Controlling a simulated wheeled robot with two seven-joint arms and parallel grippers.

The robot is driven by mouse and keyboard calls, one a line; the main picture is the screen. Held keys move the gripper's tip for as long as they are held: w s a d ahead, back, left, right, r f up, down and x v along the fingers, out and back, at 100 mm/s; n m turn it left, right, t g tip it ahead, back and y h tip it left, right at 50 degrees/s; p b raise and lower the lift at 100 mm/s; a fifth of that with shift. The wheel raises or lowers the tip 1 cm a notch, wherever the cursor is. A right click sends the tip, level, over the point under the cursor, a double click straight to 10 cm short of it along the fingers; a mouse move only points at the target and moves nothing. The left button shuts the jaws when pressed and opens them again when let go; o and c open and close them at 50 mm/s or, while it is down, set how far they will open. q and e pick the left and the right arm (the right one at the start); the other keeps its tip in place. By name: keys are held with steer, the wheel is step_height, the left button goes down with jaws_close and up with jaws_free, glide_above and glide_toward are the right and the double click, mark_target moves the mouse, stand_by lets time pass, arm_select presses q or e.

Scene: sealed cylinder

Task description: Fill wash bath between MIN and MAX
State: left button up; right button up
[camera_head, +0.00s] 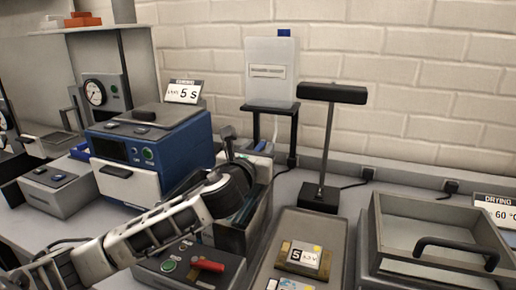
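My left arm comes in from the lower left. Its dark wrist lies over a grey open-topped bath (262,205), hiding much of its inside and its level marks. My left gripper (229,140) points up and away just beyond the wrist, near the bath's back edge. Its fingers are small and dark, and I cannot tell whether they are open or hold anything. A whitish translucent tank (271,70) with a blue cap and a label stands on a black stand behind the bath. No liquid level can be made out. My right gripper is not in view.
A blue box unit (152,150) with a "5 S" sign stands left of the bath. A control box (190,265) with a red lever is in front. Right are a black lamp (328,140), a tray (333,225) and a handled drying box (440,225).

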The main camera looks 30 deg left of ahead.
arm_select(q)
steer(key=shift+s, duration=0.1)
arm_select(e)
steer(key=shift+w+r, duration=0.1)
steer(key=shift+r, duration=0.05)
arm_select(q)
steer(key=shift+s+d, duration=0.1)
steer(key=shift+s, duration=0.2)
steer(key=p+v, duration=0.4)
steer(key=v, duration=1.1)
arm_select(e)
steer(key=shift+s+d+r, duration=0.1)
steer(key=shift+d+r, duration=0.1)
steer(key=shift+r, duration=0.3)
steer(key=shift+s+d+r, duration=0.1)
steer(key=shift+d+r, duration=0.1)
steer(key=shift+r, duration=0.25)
arm_select(q)
steer(key=shift+s+f, duration=0.1)
steer(key=shift+s, duration=0.05)
